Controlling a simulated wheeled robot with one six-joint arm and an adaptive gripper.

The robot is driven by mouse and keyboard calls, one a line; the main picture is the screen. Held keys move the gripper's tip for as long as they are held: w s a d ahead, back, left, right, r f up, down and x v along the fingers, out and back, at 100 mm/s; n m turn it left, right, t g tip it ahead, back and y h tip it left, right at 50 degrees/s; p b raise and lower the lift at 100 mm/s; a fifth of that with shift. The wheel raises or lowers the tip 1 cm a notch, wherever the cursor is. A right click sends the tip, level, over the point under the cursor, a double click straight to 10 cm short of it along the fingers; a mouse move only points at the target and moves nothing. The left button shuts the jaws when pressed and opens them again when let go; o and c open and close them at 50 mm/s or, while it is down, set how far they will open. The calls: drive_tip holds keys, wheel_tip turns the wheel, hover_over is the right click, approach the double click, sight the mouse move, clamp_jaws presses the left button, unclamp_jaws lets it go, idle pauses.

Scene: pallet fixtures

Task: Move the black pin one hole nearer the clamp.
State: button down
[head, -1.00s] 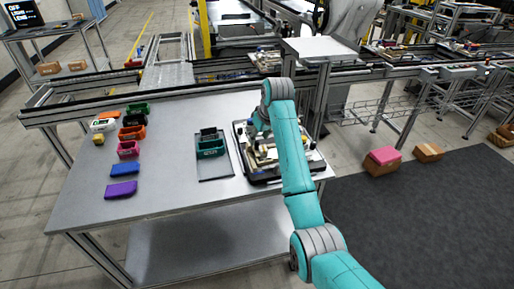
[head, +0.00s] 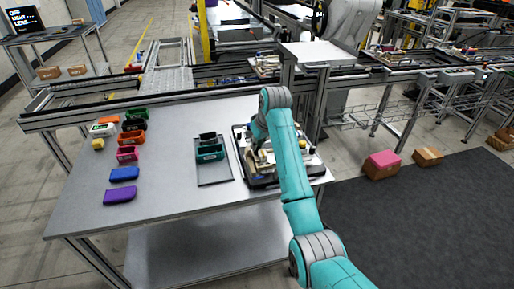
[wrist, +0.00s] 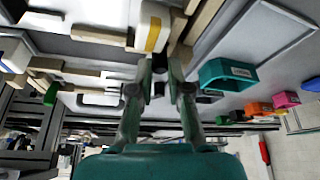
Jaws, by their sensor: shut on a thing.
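The pallet fixture, a dark-edged tray (head: 262,184), lies at the right end of the grey table in the head view, partly hidden by my arm. My gripper (wrist: 160,64) points into the fixture among pale wooden-looking bars. Its fingers are close together around a small dark piece, the black pin (wrist: 160,48), of which only a little shows. A white block with a yellow stripe (wrist: 151,27) is just beside the fingertips in the wrist view. I cannot make out the clamp or the pin's holes for certain.
A teal bin (head: 208,153) on a grey plate stands left of the fixture. Several coloured bins and blocks, such as a purple one (head: 120,195), line the table's left side. The table between them is clear. A conveyor frame (head: 160,108) runs behind.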

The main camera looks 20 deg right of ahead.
wheel_tip(320, 180, up, 9)
drive_tip(key=shift+d+f+m+h, duration=0.25)
drive_tip(key=shift+d+f+m, duration=0.25)
drive_tip(key=shift+f, duration=0.6)
drive_tip(key=shift+d+f+m+h, duration=0.2)
drive_tip(key=shift+d+f+m, duration=0.15)
drive_tip(key=shift+f+m, duration=0.6)
drive_tip(key=shift+d+f+m+h, duration=0.25)
drive_tip(key=shift+d+f+m, duration=0.15)
drive_tip(key=shift+f, duration=0.9)
drive_tip(key=shift+f, duration=0.95)
drive_tip(key=c, duration=1)
unclamp_jaws()
drive_tip(key=shift+c, duration=0.2)
drive_tip(key=v, duration=0.7)
drive_tip(key=shift+r, duration=0.25)
